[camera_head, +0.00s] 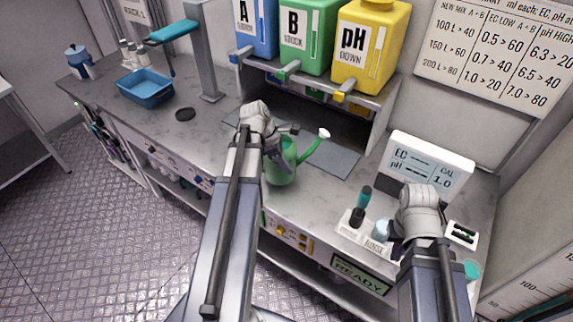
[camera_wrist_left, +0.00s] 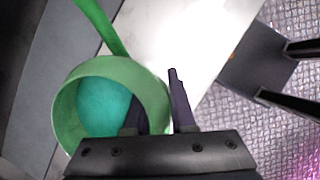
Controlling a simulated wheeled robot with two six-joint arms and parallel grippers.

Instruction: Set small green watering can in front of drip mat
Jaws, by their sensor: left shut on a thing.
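The small green watering can (camera_head: 281,168), with a long spout and pale rose, is upright at the bench's front in the head view. It appears in front of the flat grey drip mat (camera_head: 336,160); whether its base touches the bench is unclear. My left gripper (camera_head: 284,135) is shut on its rim wall. In the left wrist view the green rim (camera_wrist_left: 66,110) shows from above, with one finger of the gripper (camera_wrist_left: 157,112) inside and one outside. My right gripper (camera_head: 392,240) is low by the rinse bottles; its fingers are mostly hidden.
Blue, green and yellow jugs (camera_head: 372,45) stand on a shelf over the mat. A white EC/pH meter (camera_head: 428,165), a probe stand (camera_head: 352,222) and a small black-slotted tray (camera_head: 461,235) crowd the right. A blue basin (camera_head: 146,88) sits left.

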